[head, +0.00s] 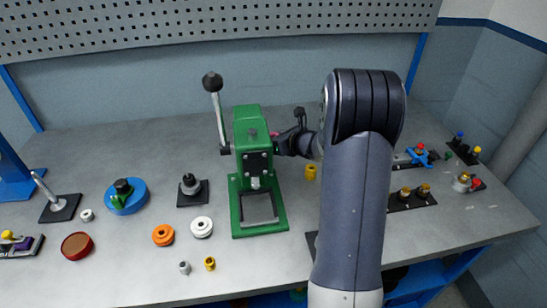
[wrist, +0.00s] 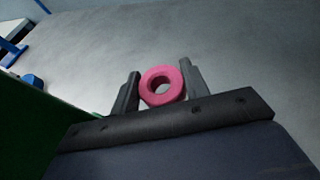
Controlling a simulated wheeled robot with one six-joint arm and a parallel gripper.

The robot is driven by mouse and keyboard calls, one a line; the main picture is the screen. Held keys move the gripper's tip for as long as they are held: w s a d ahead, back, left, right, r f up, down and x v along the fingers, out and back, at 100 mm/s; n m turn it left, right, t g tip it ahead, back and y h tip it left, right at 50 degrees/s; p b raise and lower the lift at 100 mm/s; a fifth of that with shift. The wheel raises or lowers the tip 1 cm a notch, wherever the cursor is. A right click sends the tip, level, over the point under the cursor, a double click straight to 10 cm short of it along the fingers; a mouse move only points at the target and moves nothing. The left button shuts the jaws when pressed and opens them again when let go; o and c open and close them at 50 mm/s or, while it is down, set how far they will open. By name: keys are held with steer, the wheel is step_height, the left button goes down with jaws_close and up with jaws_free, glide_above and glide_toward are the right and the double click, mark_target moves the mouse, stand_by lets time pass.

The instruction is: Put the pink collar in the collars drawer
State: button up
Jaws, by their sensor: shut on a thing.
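The pink collar (wrist: 162,72) is a thick ring with a round hole, held between the two dark fingers of my gripper (wrist: 161,88) in the wrist view. The fingers press on its left and right sides, and it is above the grey bench. In the head view, my gripper (head: 284,143) is behind and right of the green press, which partly hides it; the collar can hardly be made out there. No drawer that I can identify as the collars drawer is in view.
The green press (head: 251,140) with its upright lever stands mid-bench and fills the wrist view's left edge. Orange (head: 163,235) and white (head: 202,227) pulleys lie in front left. A yellow part (head: 311,172) stands beside my arm. Blue framing (head: 430,284) shows under the bench's front.

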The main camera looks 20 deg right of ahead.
step_height(320, 180, down, 8)
steer(key=shift+r, duration=0.2)
stand_by(0.3)
steer(key=shift+f, duration=0.2)
steer(key=o, duration=1)
steer(key=shift+o, duration=0.2)
steer(key=shift+r, duration=0.15)
